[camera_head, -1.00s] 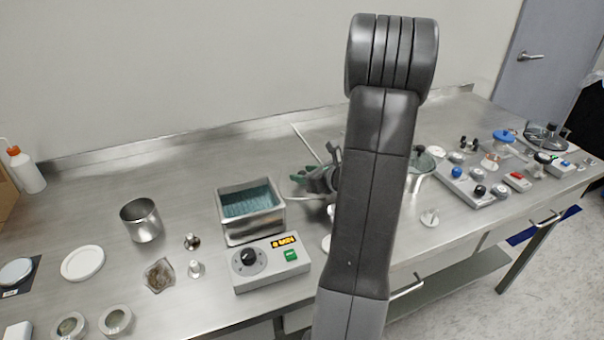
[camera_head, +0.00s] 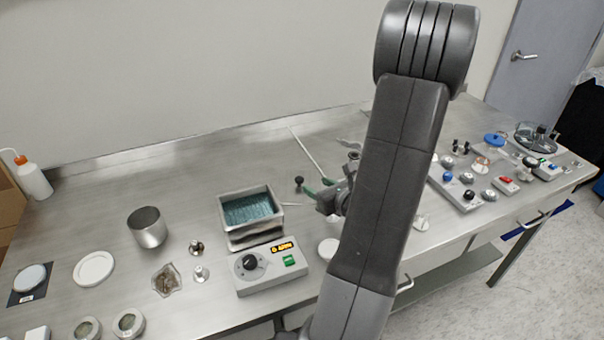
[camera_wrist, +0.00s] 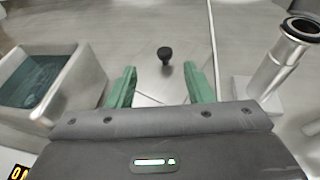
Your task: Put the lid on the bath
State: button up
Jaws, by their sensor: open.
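The bath (camera_head: 238,240) is an open rectangular steel tank of blue-green water behind a grey control box. It also shows at the left of the wrist view (camera_wrist: 85,88). A black knob (camera_wrist: 165,54) stands between and beyond my fingertips in the wrist view. It seems to belong to the lid, whose steel plate is hard to tell from the bench. The knob also shows right of the bath in the head view (camera_head: 299,180). My gripper (camera_wrist: 160,70) has two green fingers, open and empty, apart from the knob. My arm hides part of the bench in the head view.
The control box (camera_head: 268,266) stands in front of the bath. A steel beaker (camera_head: 148,230) and small weights are to its left. A thin rod (camera_head: 308,152) lies behind the knob. A metal cylinder with a black ring (camera_wrist: 280,60) stands close right of my gripper.

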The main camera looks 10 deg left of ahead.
aim_at(300, 180)
jog(key=s+m+h+p, duration=0.1)
jog(key=h+p, duration=0.1)
jog(key=shift+s+d+r+m+t+p, duration=0.1)
jog(key=shift+s+r+m+t+p, duration=0.1)
jog(key=shift+s+m+t+p, duration=0.15)
jog(key=shift+s+f, duration=0.1)
jog(key=shift+f+h, duration=0.1)
jog(key=shift+h, duration=0.3)
jog(key=p+x, duration=0.1)
jog(key=x, duration=0.7)
jog(key=shift+p, duration=0.35)
jog(key=shift+a+p+x, duration=0.25)
jog(key=shift+p+x, duration=0.9)
jog(key=shift+x, duration=1.7)
jog(key=shift+s, duration=0.1)
grip_shut()
